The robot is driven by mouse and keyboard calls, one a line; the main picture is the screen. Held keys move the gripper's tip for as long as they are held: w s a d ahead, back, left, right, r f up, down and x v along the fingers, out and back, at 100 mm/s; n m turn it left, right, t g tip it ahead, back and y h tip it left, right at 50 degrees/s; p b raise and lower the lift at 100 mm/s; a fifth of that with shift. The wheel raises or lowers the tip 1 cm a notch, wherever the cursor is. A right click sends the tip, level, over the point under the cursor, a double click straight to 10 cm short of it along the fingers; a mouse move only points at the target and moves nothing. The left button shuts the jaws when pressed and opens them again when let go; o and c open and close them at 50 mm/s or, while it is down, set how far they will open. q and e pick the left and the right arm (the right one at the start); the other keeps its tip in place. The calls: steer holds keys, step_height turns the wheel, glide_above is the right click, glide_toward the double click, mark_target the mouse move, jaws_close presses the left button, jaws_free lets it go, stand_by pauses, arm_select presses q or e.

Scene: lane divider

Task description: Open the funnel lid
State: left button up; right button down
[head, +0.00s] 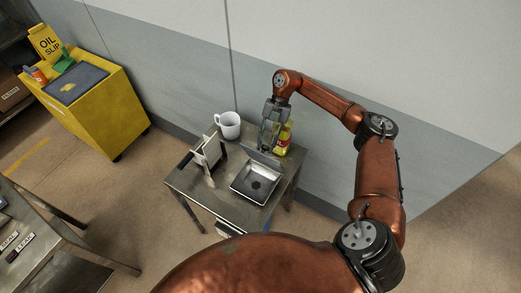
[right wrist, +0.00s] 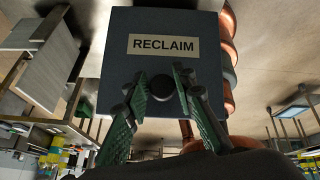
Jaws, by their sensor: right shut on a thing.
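The funnel (head: 243,186) is a square metal basin with a dark hole in its middle, set on the small grey table. Its inside is in plain view. The lid (head: 262,157) is a grey panel standing raised at the funnel's back edge. In the right wrist view the lid (right wrist: 125,22) fills the middle, with a RECLAIM label and a dark knob (right wrist: 162,87). My right gripper (head: 268,132) is above the back of the funnel, and its green-padded fingers (right wrist: 163,88) are shut on the knob. My left gripper is not in view.
A white mug (head: 228,125) and a yellow bottle (head: 283,138) stand near the wall, the bottle close behind my right gripper. A rack with pale panels (head: 209,150) stands left of the funnel. A yellow cabinet (head: 104,115) is farther left.

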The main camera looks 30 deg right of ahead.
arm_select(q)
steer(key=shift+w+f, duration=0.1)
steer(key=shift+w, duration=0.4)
arm_select(e)
steer(key=shift+w+d+f, duration=0.15)
steer(key=shift+d+f, duration=0.15)
steer(key=shift+d, duration=0.3)
steer(key=shift+w+d+f, duration=0.1)
steer(key=shift+d+f, duration=0.15)
steer(key=shift+d, duration=0.3)
steer(key=c, duration=2)
jaws_free()
steer(key=o, duration=0.3)
steer(key=v, duration=1.2)
steer(key=shift+w+a+r, duration=0.1)
steer(key=shift+w+r, duration=0.05)
steer(key=shift+w, duration=0.15)
